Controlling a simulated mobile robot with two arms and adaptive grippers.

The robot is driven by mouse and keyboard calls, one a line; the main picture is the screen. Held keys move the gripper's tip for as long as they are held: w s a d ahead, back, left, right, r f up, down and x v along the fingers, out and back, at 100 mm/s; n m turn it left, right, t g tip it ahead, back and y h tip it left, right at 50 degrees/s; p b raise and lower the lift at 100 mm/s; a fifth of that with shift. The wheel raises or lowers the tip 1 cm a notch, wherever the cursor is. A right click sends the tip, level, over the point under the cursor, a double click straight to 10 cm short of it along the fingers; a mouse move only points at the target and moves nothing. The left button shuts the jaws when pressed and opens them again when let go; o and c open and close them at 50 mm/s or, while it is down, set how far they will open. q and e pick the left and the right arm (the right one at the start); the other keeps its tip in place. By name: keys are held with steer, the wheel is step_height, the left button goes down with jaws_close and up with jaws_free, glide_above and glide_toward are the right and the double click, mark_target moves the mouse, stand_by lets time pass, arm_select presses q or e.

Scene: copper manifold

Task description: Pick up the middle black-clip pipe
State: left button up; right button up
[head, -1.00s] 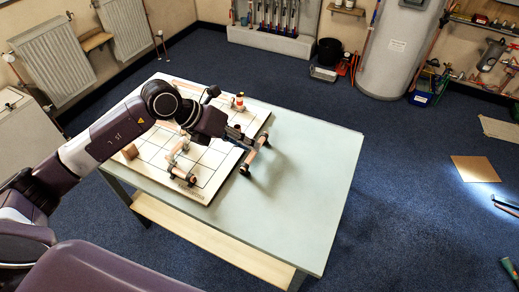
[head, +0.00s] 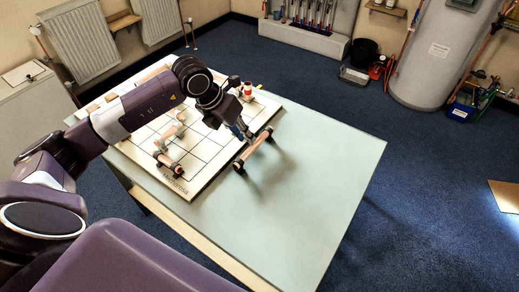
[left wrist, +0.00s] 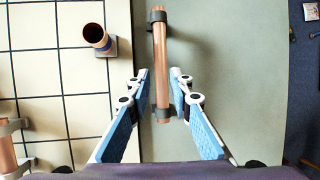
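A copper pipe (head: 256,148) with a black clip at each end lies on the table beside the right edge of the white gridded board (head: 205,150). In the left wrist view the same pipe (left wrist: 161,62) runs up the picture, its near end between my fingers. My left gripper (head: 243,134) is above it, open, with blue-padded fingers (left wrist: 159,76) on either side and gaps to the pipe. I cannot tell how far above it the fingertips are. Another copper piece with black clips (head: 168,163) rests on the board's near part. My right gripper is out of view.
A short upright copper piece on a grey base (left wrist: 97,37) stands on the board, left of the pipe. A red-and-white piece (head: 247,91) stands at the board's far corner. The table (head: 310,190) is clear to the right.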

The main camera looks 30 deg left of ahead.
mark_target(253, 147)
arm_select(q)
steer(key=shift+w+d+f, duration=0.1)
steer(key=shift+d+f, duration=0.05)
steer(key=shift+f, duration=0.6)
steer(key=p+x, duration=0.2)
steer(key=x, duration=0.2)
steer(key=shift+w+d+f, duration=0.1)
steer(key=shift+d+f, duration=0.1)
steer(key=shift+f, duration=0.15)
steer(key=shift+w+f, duration=0.1)
steer(key=shift+f, duration=0.3)
steer(key=shift+c, duration=0.2)
jaws_close()
